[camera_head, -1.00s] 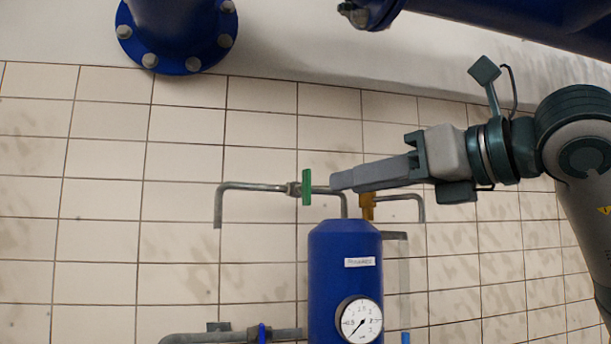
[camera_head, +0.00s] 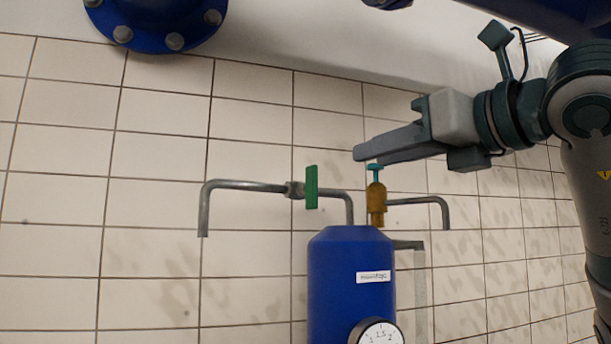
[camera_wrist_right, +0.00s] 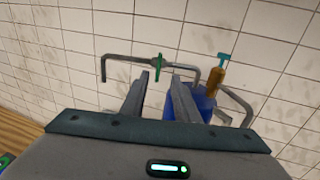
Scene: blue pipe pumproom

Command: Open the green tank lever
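The green tank lever (camera_head: 311,187) stands upright on the thin grey pipe above the blue tank (camera_head: 345,270). My right gripper (camera_head: 358,153) reaches in from the right, its fingertips up and to the right of the lever and apart from it in the picture. In the right wrist view, its two fingers (camera_wrist_right: 162,82) are spread with an empty gap. The green lever (camera_wrist_right: 159,62) shows there just beyond the fingertips, above the gap. How far the fingers are from it in depth is hard to tell. My left gripper is not in view.
A brass valve (camera_head: 376,204) with a teal top stands right of the lever, below my right gripper in the head view. A gauge (camera_head: 378,333) sits on the tank. A blue flanged pipe (camera_head: 160,22) hangs at upper left. The tiled wall stands behind.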

